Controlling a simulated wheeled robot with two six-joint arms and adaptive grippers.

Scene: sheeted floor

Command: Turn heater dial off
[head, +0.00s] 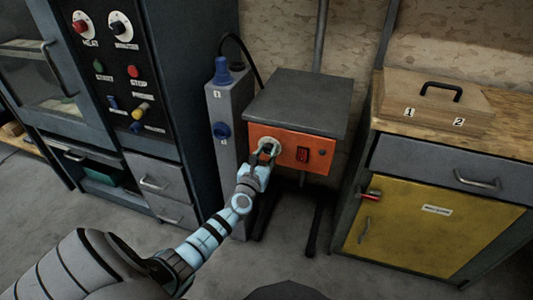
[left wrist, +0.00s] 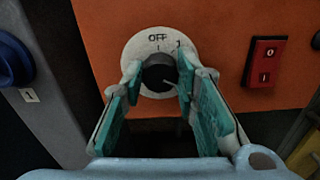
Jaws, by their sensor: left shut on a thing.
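The heater (head: 298,100) is a box with a grey top and an orange front panel. Its black dial (left wrist: 159,72) sits on a round white plate marked OFF at the top, with further marks to the right. A thin light line on the dial appears to run toward the lower right, away from OFF. My left gripper (left wrist: 161,78) is shut on the dial, one teal-padded finger on each side. In the head view my left gripper (head: 266,153) reaches the panel from below and hides much of the dial. My right gripper is not in view.
A red switch (head: 303,154) lies right of the dial. A grey post with blue knobs (head: 222,131) stands close on the left. A dark cabinet (head: 95,70) is further left. A yellow-doored workbench (head: 420,235) with a wooden box (head: 436,103) stands right. Floor in front is clear.

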